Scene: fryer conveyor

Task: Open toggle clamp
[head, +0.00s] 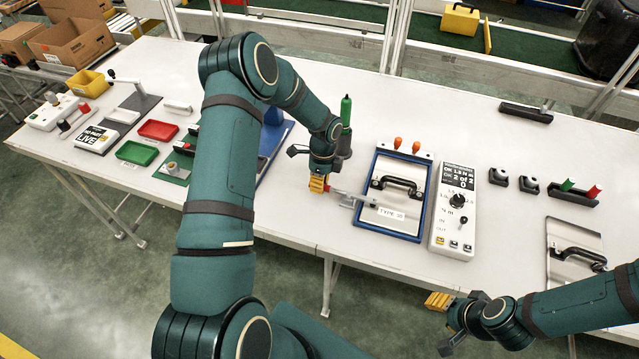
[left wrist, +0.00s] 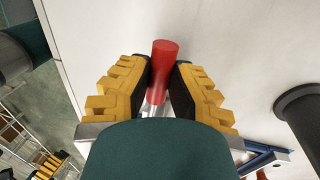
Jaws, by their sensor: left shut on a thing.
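The toggle clamp (head: 347,201) is a small metal mechanism at the left edge of the blue-framed fixture (head: 376,228). Its red handle grip (left wrist: 162,70) stands between my left fingers in the left wrist view. My left gripper (head: 318,185) is shut on this red handle, with the yellow finger pads (left wrist: 120,90) on either side. In the head view the gripper mostly hides the handle. My right gripper (head: 440,301) is off the front edge of the table, away from the clamp; its finger opening is unclear.
The fixture holds a plate labelled TYPE 30 with a black handle (head: 402,183). A white control box (head: 455,220) stands to its right. Trays and a yellow bin (head: 87,82) are at the left. Table right of the control box is partly clear.

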